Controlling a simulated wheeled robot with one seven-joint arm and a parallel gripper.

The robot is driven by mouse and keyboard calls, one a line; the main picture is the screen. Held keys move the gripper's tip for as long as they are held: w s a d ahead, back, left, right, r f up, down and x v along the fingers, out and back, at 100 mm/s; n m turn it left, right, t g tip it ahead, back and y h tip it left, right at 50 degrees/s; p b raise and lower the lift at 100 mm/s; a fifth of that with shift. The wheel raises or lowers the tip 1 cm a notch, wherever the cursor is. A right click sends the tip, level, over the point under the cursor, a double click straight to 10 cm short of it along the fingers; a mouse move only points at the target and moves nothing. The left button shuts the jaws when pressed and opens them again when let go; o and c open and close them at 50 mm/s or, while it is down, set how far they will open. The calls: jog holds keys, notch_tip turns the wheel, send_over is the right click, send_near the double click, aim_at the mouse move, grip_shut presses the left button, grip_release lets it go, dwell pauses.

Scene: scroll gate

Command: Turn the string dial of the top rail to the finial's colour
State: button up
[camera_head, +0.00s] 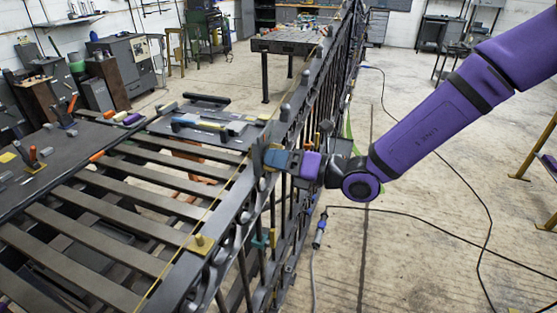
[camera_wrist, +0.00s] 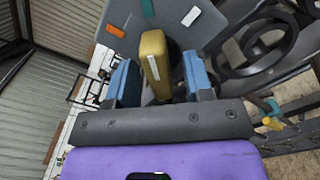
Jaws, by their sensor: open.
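In the wrist view a yellow, bar-shaped handle (camera_wrist: 153,55) with a white stripe stands in front of a grey plate (camera_wrist: 180,25). The plate has an orange mark (camera_wrist: 115,30), a teal mark (camera_wrist: 147,8) and a white mark (camera_wrist: 190,16). My gripper (camera_wrist: 158,75) is open, its blue fingers on either side of the handle with a visible gap on the right. In the head view my gripper (camera_head: 272,158) is at the near side of the gate's top rail (camera_head: 226,205), where the plate (camera_head: 257,152) shows edge-on. I cannot tell which finial sets the colour.
A yellow block (camera_head: 201,243) sits on the rail, with a thin yellow string along it. A slatted bench (camera_head: 90,205) with tools lies left of the gate. Teal and yellow fittings (camera_wrist: 268,112) are on the bars. The floor at right is open, with cables across it.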

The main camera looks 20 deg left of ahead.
jog(key=shift+c, duration=0.5)
grip_shut()
jog(key=shift+n, duration=0.4)
jog(key=n, duration=0.3)
jog(key=shift+n, duration=0.3)
jog(key=shift+w+f+n, duration=0.1)
jog(key=shift+w+n, duration=0.05)
jog(key=shift+n, duration=2.15)
jog(key=shift+o, duration=0.5)
grip_release()
